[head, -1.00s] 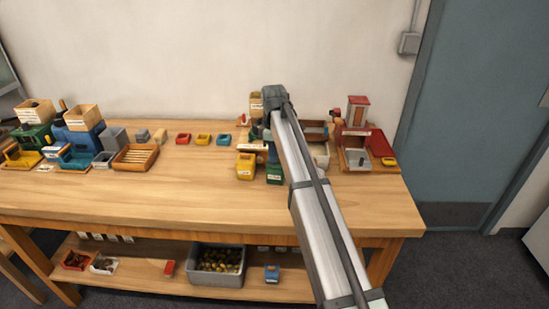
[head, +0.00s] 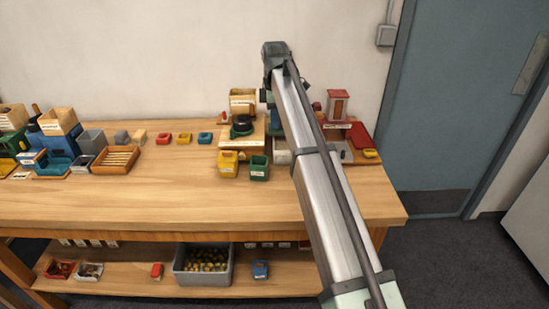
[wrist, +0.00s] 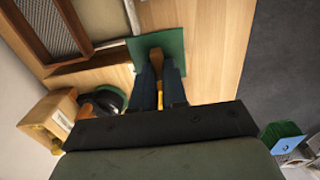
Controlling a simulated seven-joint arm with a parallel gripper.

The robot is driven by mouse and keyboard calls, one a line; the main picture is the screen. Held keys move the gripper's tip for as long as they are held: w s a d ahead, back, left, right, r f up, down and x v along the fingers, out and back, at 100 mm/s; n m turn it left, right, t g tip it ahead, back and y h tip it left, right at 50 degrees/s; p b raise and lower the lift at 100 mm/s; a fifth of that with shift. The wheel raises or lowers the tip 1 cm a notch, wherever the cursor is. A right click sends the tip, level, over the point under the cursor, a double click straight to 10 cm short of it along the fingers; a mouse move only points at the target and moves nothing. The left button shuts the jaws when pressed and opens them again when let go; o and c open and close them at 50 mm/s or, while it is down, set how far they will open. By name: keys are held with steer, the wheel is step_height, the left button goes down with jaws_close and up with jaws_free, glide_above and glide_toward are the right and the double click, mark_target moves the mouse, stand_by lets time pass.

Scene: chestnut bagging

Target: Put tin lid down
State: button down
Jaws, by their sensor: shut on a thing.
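My gripper (wrist: 160,75) shows in the wrist view with its two dark blue fingers close together, shut on an orange grip. A flat green square plate (wrist: 172,43), which looks like the tin lid, lies at the fingertips with this grip. Wooden surface shows around it; I cannot tell whether the lid touches that surface. In the head view my arm hides the fingers and the lid. A green tin (head: 259,170) and a yellow tin (head: 228,166) stand side by side on the bench, left of my arm.
A dark round object (head: 241,127) and a labelled wooden box (head: 242,98) stand behind the tins. A framed mesh tray (wrist: 55,22) is near the lid in the wrist view. A small red-roofed tower (head: 338,106) stands to the right. The bench front (head: 170,200) is clear.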

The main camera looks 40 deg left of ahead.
step_height(320, 180, down, 9)
steer(key=shift+f, duration=0.2)
stand_by(0.4)
steer(key=shift+f, duration=0.6)
steer(key=c, duration=1.2)
jaws_free()
steer(key=shift+o, duration=0.2)
step_height(320, 180, up, 13)
steer(key=shift+r, duration=0.1)
